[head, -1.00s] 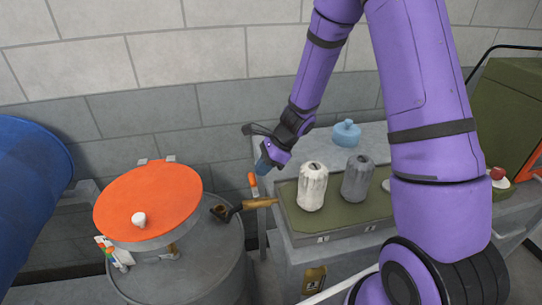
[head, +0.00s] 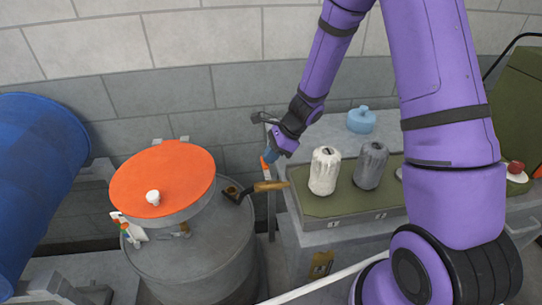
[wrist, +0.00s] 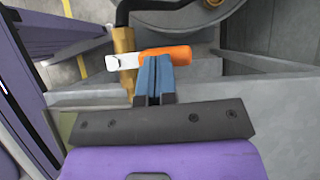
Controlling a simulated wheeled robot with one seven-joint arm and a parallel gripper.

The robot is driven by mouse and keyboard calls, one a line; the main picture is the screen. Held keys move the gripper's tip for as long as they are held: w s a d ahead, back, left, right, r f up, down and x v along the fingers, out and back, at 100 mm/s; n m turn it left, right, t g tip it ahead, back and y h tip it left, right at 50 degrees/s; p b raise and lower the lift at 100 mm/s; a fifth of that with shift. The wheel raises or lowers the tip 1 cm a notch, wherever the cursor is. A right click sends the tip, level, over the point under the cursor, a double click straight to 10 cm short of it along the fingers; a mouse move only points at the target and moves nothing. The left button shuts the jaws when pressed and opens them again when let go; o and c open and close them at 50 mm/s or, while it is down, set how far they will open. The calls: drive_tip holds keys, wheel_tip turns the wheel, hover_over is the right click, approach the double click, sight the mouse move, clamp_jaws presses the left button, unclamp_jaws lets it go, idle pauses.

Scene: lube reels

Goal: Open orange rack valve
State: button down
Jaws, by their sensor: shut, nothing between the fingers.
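The orange valve handle (wrist: 172,54) shows in the wrist view as a lever with a bare metal end on its left, over a brass fitting (wrist: 124,52). In the head view the orange handle (head: 264,165) is small and partly hidden by my gripper, beside the grey rack and the brass hose end. My gripper (wrist: 154,66) is shut, with its blue fingertips together at the near edge of the orange grip. They overlap it in the picture; I cannot tell whether they touch it. My gripper also shows in the head view (head: 274,157).
A drum (head: 205,250) with an orange-lidded container (head: 165,175) stands at left. A white canister (head: 324,170) and a grey canister (head: 371,166) stand on the green tray (head: 350,207), close right of my gripper. A wall is behind.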

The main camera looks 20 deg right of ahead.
drive_tip(key=shift+w+a+n, duration=0.1)
drive_tip(key=shift+a+n, duration=0.05)
drive_tip(key=shift+n, duration=0.15)
drive_tip(key=shift+w+a+n+g, duration=0.2)
drive_tip(key=shift+a+n+g, duration=0.35)
drive_tip(key=shift+n+g, duration=0.45)
drive_tip(key=a+n+g+h, duration=0.1)
drive_tip(key=n, duration=0.3)
drive_tip(key=s+a+n+g+h, duration=0.1)
drive_tip(key=a+n+g, duration=0.1)
drive_tip(key=n, duration=0.2)
drive_tip(key=a+n+g+h, duration=0.2)
drive_tip(key=n, duration=0.2)
drive_tip(key=shift+s+a, duration=0.1)
drive_tip(key=shift+s, duration=0.3)
drive_tip(key=shift+s+d, duration=0.35)
drive_tip(key=shift+d, duration=0.35)
